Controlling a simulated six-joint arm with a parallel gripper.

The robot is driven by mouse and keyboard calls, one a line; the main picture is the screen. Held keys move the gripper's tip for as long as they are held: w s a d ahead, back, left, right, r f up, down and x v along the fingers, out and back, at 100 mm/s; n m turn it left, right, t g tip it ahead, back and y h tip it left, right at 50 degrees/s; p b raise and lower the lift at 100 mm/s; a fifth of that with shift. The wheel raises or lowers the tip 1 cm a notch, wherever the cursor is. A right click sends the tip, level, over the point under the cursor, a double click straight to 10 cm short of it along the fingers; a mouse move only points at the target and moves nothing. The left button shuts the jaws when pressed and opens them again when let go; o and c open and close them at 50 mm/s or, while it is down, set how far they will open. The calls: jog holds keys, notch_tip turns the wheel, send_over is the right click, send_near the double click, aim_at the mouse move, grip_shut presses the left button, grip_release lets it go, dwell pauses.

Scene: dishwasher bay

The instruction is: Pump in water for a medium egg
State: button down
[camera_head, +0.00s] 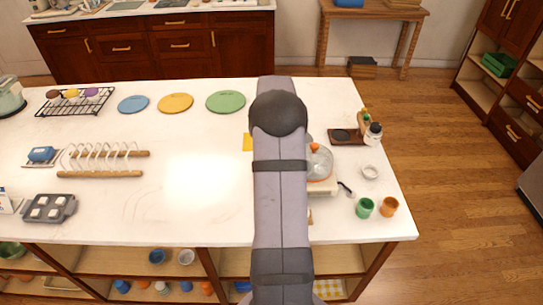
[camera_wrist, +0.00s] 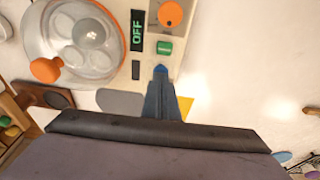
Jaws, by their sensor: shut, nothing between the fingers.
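The egg cooker (camera_wrist: 118,90) has a pale base, a clear domed lid (camera_wrist: 75,40) with an orange knob, and a dark display reading OFF. An orange dial (camera_wrist: 171,14), a green button (camera_wrist: 165,48) and a small blue part (camera_wrist: 160,69) line its panel. My gripper (camera_wrist: 160,78) is shut and empty, its tips right at the blue part; I cannot tell whether they touch. In the head view the cooker (camera_head: 322,188) stands partly hidden behind my arm, its orange-tinted lid (camera_head: 319,162) showing to the right. My gripper is hidden there.
Green (camera_head: 364,208) and orange (camera_head: 389,206) cups and a small white dish (camera_head: 370,172) stand right of the cooker. A dark tray (camera_head: 345,136) with bottles is behind it. Coloured plates (camera_head: 225,102) and a toast rack (camera_head: 103,160) are left; the counter's middle is clear.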

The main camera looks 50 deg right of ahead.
jog(key=shift+f+b, duration=0.3)
jog(key=shift+f, duration=0.3)
jog(key=shift+r, duration=0.15)
jog(key=shift+r+p, duration=0.9)
jog(key=shift+r, duration=0.1)
jog(key=shift+f+b, duration=0.7)
jog(key=shift+f, duration=0.45)
dwell(0.4)
jog(key=shift+r, duration=0.2)
jog(key=shift+r+p, duration=0.9)
